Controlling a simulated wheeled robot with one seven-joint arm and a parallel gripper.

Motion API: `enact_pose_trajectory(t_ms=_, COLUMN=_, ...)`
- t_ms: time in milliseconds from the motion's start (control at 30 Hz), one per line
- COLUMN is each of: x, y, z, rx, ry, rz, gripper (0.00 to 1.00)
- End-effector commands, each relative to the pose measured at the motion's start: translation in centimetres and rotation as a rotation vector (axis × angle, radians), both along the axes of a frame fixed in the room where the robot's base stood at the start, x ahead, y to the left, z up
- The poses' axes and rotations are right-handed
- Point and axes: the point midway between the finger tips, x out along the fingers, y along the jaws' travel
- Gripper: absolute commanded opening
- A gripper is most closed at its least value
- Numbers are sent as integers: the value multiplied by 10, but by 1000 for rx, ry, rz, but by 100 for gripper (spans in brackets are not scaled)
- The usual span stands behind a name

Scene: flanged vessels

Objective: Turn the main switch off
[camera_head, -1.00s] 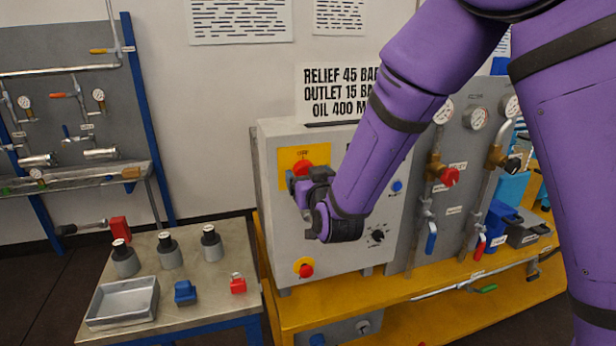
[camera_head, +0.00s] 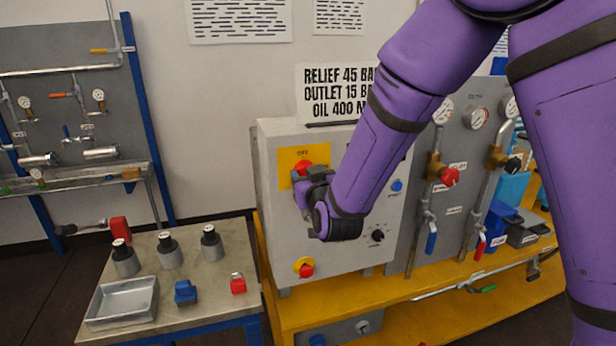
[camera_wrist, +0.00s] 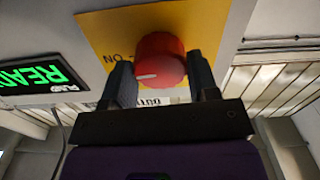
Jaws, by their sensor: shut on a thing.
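The main switch is a red rotary knob (camera_wrist: 160,58) on a yellow plate (camera_wrist: 108,30) on the grey cabinet's front. In the wrist view its white pointer mark faces left, toward the "ON" lettering. My gripper (camera_wrist: 163,80) is shut on the knob, with one dark finger on each side of it. In the head view the knob (camera_head: 303,167) shows just above my gripper (camera_head: 310,178), under the "OFF" lettering. My gripper and forearm hide part of the plate and the cabinet front.
The grey cabinet (camera_head: 340,262) stands on a yellow bench (camera_head: 400,295). It also bears a red button (camera_head: 306,270), a blue button (camera_head: 397,186) and a black knob (camera_head: 377,236). A lit green display (camera_wrist: 38,76) shows left in the wrist view. A side table (camera_head: 210,290) holds loose parts.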

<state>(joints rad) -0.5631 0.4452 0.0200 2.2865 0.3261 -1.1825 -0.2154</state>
Motion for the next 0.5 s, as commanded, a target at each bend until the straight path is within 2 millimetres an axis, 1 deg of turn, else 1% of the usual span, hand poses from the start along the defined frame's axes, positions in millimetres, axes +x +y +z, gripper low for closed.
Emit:
enact_pose_trajectory(t_ms=167, x=0, y=1, z=0, rx=-116, ry=-34, rz=1, gripper=31)
enact_pose_trajectory(t_ms=500, x=0, y=0, z=0, rx=-422, ry=-122, rz=0, gripper=31)
